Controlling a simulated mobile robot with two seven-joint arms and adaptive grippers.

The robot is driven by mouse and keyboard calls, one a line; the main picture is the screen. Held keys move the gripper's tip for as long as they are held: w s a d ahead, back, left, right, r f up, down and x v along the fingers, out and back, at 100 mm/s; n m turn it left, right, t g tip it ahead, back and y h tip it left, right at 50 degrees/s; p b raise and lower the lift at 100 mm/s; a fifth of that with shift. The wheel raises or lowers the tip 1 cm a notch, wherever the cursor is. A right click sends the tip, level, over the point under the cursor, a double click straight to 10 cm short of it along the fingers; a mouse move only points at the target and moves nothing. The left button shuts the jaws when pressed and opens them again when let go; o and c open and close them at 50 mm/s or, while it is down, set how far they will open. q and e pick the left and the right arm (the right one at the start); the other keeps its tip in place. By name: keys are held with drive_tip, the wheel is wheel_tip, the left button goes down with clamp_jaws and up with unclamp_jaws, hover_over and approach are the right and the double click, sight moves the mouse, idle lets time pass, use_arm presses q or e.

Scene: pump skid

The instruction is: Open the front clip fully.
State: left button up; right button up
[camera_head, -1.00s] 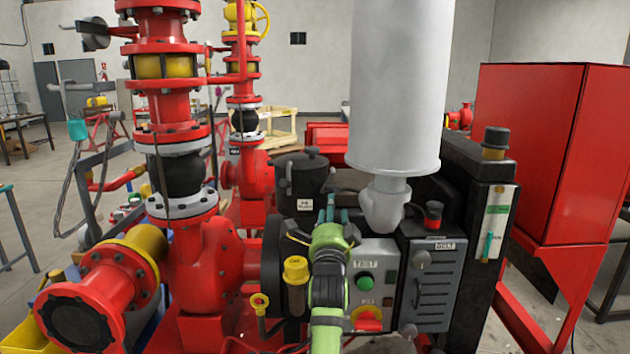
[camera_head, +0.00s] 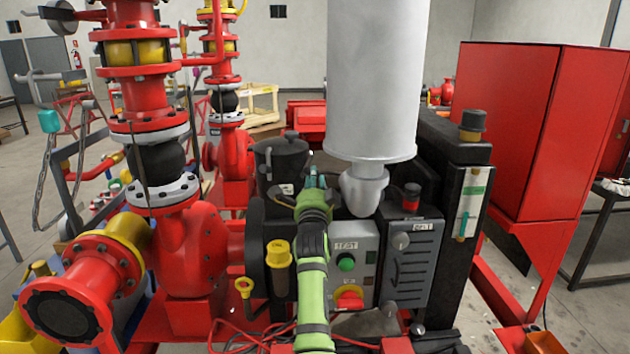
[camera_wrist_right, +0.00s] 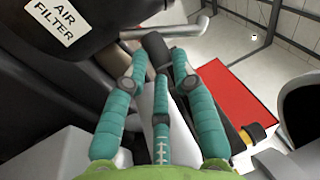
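The black air filter canister (camera_head: 281,160) stands behind the engine's control panel in the head view. Its housing with the "AIR FILTER" label (camera_wrist_right: 65,20) fills the upper left of the right wrist view. My right gripper (camera_head: 313,178) is at the canister's right front side; in the wrist view (camera_wrist_right: 160,62) its teal fingers are spread apart. A dark block (camera_wrist_right: 157,48) shows between and beyond the fingertips; I cannot tell whether it is the front clip or whether it is touched. The front clip is not clearly made out. My left gripper is out of view.
A large white cylinder (camera_head: 372,80) stands right of my right gripper. Below is a panel with a green button (camera_head: 346,262) and a red-yellow knob (camera_head: 349,298). A yellow-capped post (camera_head: 279,255) stands left of my forearm. A red cabinet (camera_head: 540,130) is at right.

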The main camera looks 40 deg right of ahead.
drive_tip(key=shift+s+r, duration=0.1)
drive_tip(key=shift+r, duration=0.1)
clamp_jaws()
drive_tip(key=shift+b, duration=0.35)
wheel_tip(320, 180, down, 4)
drive_tip(key=m+g+h+b, duration=0.1)
drive_tip(key=m+h+b, duration=0.2)
drive_tip(key=b, duration=0.8)
drive_tip(key=m+g+h+b, duration=0.1)
drive_tip(key=m+h+b, duration=0.3)
drive_tip(key=m+b, duration=0.3)
drive_tip(key=shift+f+h+b, duration=0.1)
drive_tip(key=shift+h+b, duration=0.2)
drive_tip(key=shift+b, duration=2.2)
